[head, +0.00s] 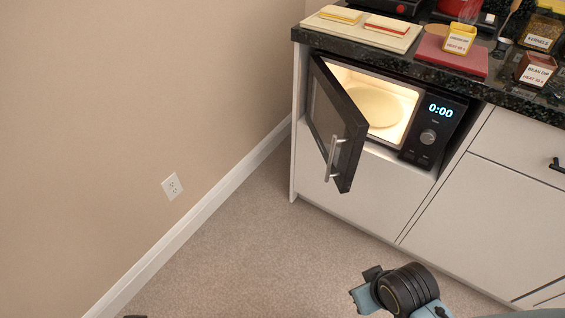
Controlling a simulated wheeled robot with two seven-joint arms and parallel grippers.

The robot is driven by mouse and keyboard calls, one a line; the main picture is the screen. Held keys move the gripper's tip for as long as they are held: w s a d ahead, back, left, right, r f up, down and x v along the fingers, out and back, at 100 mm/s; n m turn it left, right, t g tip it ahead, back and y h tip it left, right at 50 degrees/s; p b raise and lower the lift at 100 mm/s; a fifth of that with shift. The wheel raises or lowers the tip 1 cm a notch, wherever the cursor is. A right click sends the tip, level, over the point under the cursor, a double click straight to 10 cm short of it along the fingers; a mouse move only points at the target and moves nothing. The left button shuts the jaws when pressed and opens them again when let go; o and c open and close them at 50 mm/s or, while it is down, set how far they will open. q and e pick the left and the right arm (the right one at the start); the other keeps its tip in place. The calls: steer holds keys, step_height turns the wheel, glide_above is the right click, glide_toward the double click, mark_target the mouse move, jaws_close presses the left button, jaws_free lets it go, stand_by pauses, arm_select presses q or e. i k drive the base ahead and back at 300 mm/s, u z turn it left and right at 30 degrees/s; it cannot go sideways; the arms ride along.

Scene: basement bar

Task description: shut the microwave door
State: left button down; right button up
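The microwave (434,125) is black and sits in a cabinet recess under the counter. Its dark door (337,118) stands wide open, swung out from its left edge, with a silver bar handle (332,158) on its outer face. The lit inside shows a pale round plate (376,106). My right arm's end (366,290) is at the bottom, over the floor, well below and apart from the door. Its fingers cannot be made out clearly. My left gripper is not in view; only a dark sliver shows at the bottom left edge.
A beige wall (150,90) with a white baseboard stands left of the cabinet. The carpet (255,245) before the door is clear. The dark counter (430,75) above holds a cream board (335,28), a red board (450,53) and several labelled containers. White drawers are at right.

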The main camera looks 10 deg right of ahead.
mark_target(339, 129)
steer(key=u, duration=0.7)
steer(key=k, duration=0.65)
steer(key=z, duration=1.5)
steer(key=i, duration=0.5)
steer(key=z, duration=0.05)
